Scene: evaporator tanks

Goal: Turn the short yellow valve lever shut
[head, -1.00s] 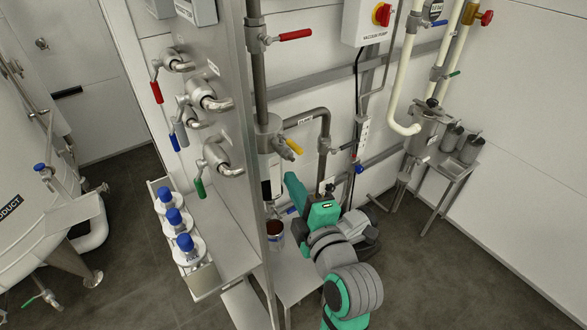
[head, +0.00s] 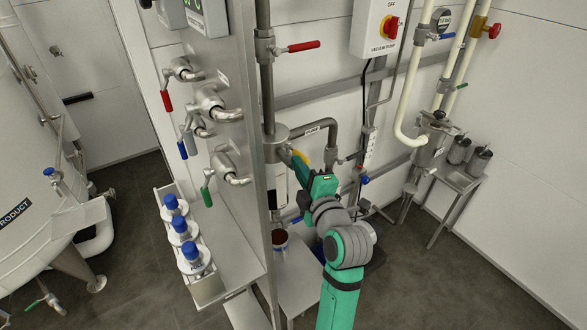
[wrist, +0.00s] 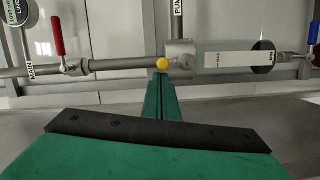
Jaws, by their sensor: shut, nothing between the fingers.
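The short yellow valve lever (head: 301,158) sits on the vertical steel pipe assembly behind the panel edge in the head view, pointing down and right. In the wrist view its rounded yellow end (wrist: 162,63) shows just beyond my fingertips, close to the pale cylinder. My gripper (head: 296,160) is shut and empty, its green fingers together and reaching up to the lever. In the wrist view my gripper (wrist: 161,80) points straight at the yellow end. I cannot tell whether the fingertips touch it. The valve body is partly hidden by my gripper in the head view.
The steel panel (head: 246,130) stands close on the left, with several coloured levers. A red lever (head: 303,46) is above on the same pipe, and a blue one (head: 297,220) is below. A jar (head: 280,243) stands on the low table.

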